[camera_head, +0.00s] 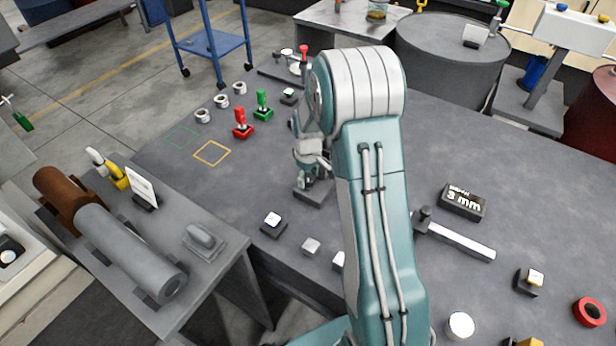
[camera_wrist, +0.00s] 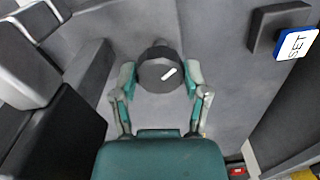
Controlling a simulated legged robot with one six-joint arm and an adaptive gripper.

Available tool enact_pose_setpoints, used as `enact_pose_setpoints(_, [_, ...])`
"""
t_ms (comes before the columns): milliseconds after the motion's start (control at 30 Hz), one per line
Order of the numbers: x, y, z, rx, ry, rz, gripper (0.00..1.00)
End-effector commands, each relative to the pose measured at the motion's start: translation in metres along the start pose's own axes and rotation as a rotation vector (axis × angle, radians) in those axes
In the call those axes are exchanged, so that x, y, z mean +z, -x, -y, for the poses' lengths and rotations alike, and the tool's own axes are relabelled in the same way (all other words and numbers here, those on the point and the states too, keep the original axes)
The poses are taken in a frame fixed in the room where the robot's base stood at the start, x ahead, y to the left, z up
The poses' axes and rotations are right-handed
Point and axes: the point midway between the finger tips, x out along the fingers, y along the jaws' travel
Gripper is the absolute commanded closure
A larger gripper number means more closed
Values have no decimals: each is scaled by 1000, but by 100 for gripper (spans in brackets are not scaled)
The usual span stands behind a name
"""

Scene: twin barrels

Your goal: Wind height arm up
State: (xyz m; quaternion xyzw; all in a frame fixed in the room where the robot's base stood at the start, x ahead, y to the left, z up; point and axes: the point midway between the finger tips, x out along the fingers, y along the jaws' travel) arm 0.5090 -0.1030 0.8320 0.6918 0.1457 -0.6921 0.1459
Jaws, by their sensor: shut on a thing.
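In the wrist view a dark round knob (camera_wrist: 160,70) with a white pointer mark sits between the two fingers of my gripper (camera_wrist: 160,78). The fingers are shut on the knob, with one pad at each side. The white mark points up and to the right. In the head view my wrist and gripper (camera_head: 311,158) are low over a dark grey block (camera_head: 315,191) on the bench, partly hidden by my own arm. The knob does not show clearly there. I cannot tell which part is the height arm.
A blue and white SET label (camera_wrist: 296,44) is at the upper right of the wrist view. In the head view, red (camera_head: 242,124) and green (camera_head: 263,106) levers stand at the left of the grey bench (camera_head: 560,215). A 3 mm block (camera_head: 463,202) lies to the right.

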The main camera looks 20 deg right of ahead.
Motion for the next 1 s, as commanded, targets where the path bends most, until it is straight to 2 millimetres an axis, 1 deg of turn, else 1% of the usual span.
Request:
enact_pose_setpoints(867, [-1,-1,0,0,-833,-3,88])
enact_pose_setpoints(900, [-1,-1,0,-1,-872,-3,87])
enact_pose_setpoints(1000, [0,0,0,-2,-969,-2,76])
